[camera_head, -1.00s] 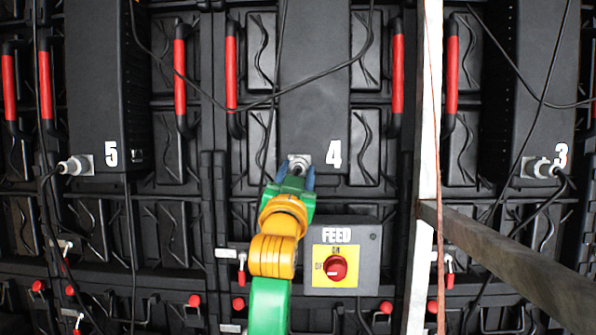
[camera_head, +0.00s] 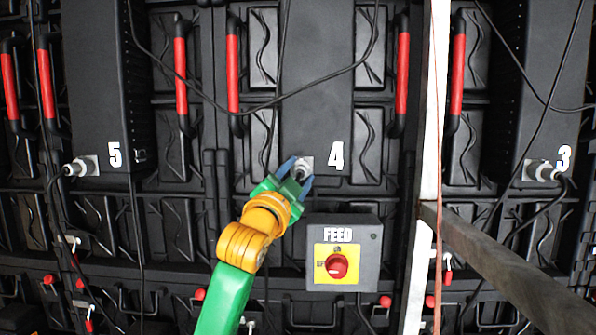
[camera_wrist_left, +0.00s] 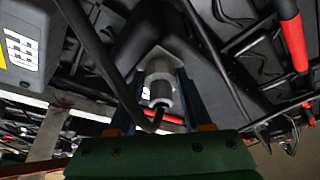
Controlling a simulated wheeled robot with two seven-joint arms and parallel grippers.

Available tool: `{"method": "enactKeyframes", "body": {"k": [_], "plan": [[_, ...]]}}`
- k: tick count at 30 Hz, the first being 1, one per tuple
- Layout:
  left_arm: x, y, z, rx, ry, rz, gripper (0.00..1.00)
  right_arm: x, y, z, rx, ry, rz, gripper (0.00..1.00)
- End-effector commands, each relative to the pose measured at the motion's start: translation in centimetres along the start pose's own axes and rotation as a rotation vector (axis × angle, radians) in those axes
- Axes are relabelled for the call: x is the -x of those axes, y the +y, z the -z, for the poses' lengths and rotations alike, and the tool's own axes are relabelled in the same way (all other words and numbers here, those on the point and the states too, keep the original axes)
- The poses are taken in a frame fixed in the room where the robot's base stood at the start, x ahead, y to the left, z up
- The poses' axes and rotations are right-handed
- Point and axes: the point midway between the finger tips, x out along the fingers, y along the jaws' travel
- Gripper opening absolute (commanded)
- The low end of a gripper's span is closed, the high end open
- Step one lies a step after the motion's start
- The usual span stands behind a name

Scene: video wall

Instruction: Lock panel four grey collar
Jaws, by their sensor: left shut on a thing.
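Panel four (camera_head: 316,75) is a black box marked with a white 4 in the head view. A grey connector with its collar (camera_head: 303,164) sits at its lower edge. In the left wrist view the grey collar (camera_wrist_left: 160,85) stands between the blue fingers, with a black cable leaving its end. My left gripper (camera_head: 302,170), green with blue fingers, is shut on the collar. The fingers lie on both sides of it and hide part of it in the head view. My right gripper is not in view.
The FEED box (camera_head: 342,253) with a red knob is right below the gripper. A white post (camera_head: 428,130) and a grey beam (camera_head: 510,270) stand at right. Loose black cables hang across the panels. Connectors also show on panels 5 (camera_head: 82,166) and 3 (camera_head: 541,171).

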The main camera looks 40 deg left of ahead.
Motion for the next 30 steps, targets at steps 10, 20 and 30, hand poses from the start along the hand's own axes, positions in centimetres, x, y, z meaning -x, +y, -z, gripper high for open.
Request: {"method": "enactKeyframes", "body": {"k": [10, 20, 30], "plan": [[0.0, 0.0, 0.0, -0.009, 0.0, -0.002, 0.0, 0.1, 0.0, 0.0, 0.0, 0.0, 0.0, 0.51], [0.0, 0.0, 0.0, -0.008, 0.0, -0.002, 0.8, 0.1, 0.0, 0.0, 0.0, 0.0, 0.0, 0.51], [3.7, 0.4, -0.4, -0.01, 0.003, 0.002, 0.8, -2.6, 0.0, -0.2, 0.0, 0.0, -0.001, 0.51]]}}
